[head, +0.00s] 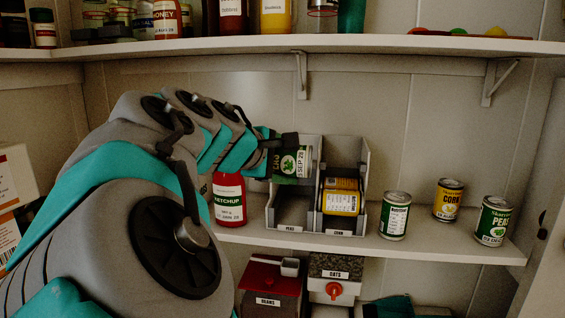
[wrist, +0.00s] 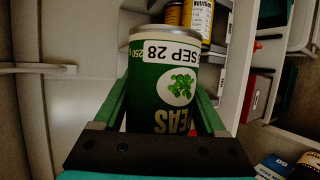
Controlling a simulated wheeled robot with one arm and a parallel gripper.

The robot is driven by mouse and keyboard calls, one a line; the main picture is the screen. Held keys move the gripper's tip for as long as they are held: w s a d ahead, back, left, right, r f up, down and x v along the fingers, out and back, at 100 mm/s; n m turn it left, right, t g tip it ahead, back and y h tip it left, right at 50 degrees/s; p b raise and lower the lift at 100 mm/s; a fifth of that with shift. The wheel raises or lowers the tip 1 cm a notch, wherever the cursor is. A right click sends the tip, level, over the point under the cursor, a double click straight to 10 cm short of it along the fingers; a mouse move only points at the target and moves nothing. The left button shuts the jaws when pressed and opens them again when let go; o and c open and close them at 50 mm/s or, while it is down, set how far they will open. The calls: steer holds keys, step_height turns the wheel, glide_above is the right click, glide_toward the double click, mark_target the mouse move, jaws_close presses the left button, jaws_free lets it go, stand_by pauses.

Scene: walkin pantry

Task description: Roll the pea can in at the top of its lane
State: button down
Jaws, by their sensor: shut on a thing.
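The pea can (head: 290,164) is green with a "SEP 28" label and lies on its side at the upper part of the left lane. My gripper (wrist: 160,100) is shut on it; in the wrist view the can (wrist: 176,85) sits between the two green fingers. The dispenser's left lane, labelled PEAS (head: 290,228), shows an empty lower tray. The right lane, labelled CORN (head: 335,233), holds a yellow corn can (head: 341,196) on its side. I cannot tell whether the pea can touches the lane.
A ketchup bottle (head: 229,200) stands just left of the dispenser, close below my arm. To the right stand a green-and-white can (head: 395,216), a corn can (head: 448,200) and another pea can (head: 494,221). An upper shelf (head: 400,44) runs above.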

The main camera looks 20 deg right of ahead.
steer(key=w+d+f+p, duration=0.1)
steer(key=w+d, duration=0.7)
steer(key=w, duration=0.4)
steer(key=shift+f, duration=0.4)
stand_by(1.5)
steer(key=shift+d, duration=0.1)
jaws_free()
stand_by(0.3)
